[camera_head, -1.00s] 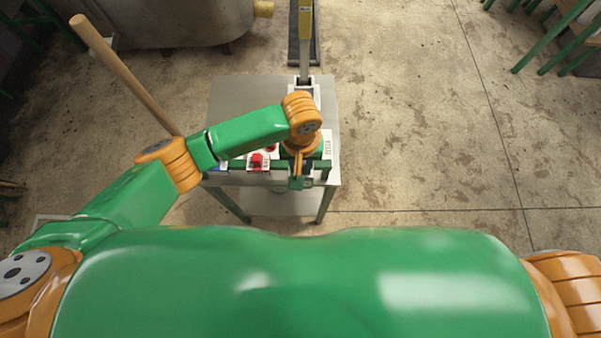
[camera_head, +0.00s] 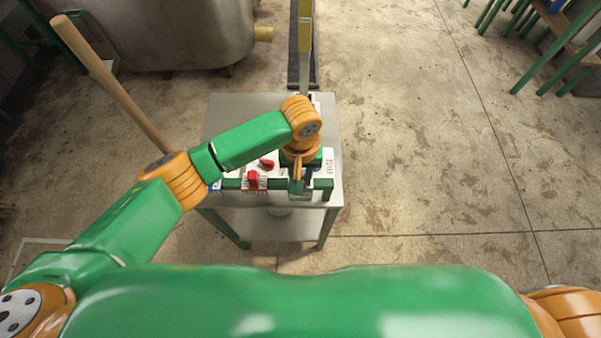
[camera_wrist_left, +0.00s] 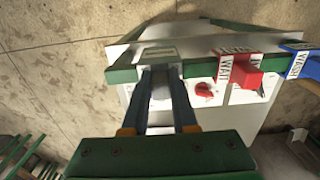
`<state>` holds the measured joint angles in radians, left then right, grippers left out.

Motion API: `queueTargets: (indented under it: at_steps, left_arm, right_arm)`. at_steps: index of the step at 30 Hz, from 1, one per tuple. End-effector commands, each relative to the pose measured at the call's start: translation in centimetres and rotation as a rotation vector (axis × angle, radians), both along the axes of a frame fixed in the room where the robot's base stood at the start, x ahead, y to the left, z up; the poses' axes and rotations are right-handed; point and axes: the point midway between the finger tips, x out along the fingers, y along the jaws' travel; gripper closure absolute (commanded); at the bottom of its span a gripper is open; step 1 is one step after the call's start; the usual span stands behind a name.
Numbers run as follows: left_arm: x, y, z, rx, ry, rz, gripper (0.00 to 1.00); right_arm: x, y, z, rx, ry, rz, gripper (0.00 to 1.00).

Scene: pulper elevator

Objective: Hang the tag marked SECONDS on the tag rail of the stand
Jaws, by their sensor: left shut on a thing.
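The stand (camera_head: 325,110) is a grey metal table with a green tag rail (camera_head: 232,184) along its near edge; the rail also shows in the wrist view (camera_wrist_left: 199,69). A red tag reading WAIT (camera_wrist_left: 243,74) and a blue tag reading WASH (camera_wrist_left: 297,65) hang on it. My left gripper (camera_head: 297,184) is at the rail, right of the red tag. In the wrist view its fingers (camera_wrist_left: 159,72) are shut on a pale tag (camera_wrist_left: 158,52) with small unreadable lettering. The tag is at the rail line; whether it touches the rail is unclear. My right gripper is out of view.
A red knob (camera_wrist_left: 204,89) sits on the panel behind the rail. A wooden pole (camera_head: 110,85) leans at the left. A tall yellow-and-grey post (camera_head: 305,40) rises behind the stand. A large metal tank (camera_head: 165,35) stands at the back left.

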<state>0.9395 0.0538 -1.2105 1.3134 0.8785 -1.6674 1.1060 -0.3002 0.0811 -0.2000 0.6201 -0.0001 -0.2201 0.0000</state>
Motion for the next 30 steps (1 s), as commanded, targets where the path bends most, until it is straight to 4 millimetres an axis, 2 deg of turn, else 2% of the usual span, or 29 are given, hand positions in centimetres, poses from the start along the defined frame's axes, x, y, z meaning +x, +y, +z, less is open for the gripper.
queueTargets:
  at_steps: [4, 5, 8, 9, 18, 27, 30]
  left_arm:
    - [0.0, 0.0, 0.0, 0.000, 0.000, 0.000, 1.00]
    - [0.0, 0.0, 0.0, 0.000, 0.000, 0.000, 0.71]
    - [0.0, 0.0, 0.0, 0.000, 0.000, 0.000, 0.44]
    - [0.0, 0.0, 0.0, 0.000, 0.000, 0.000, 0.39]
    - [0.0, 0.0, 0.4, -0.001, -0.001, 0.000, 0.39]
    - [0.1, -0.1, 6.0, -0.002, -0.002, -0.001, 0.39]
    - [0.0, 0.0, 7.0, 0.000, -0.001, 0.000, 0.39]
  right_arm:
    - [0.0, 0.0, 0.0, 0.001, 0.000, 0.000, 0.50]
    - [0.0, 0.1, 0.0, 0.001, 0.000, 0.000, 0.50]
    - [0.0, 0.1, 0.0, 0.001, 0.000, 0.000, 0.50]
    - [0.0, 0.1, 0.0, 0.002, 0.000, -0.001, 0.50]
    - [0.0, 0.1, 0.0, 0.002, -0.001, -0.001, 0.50]
    - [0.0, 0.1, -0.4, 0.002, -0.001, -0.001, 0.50]
    - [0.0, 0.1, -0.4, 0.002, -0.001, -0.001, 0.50]
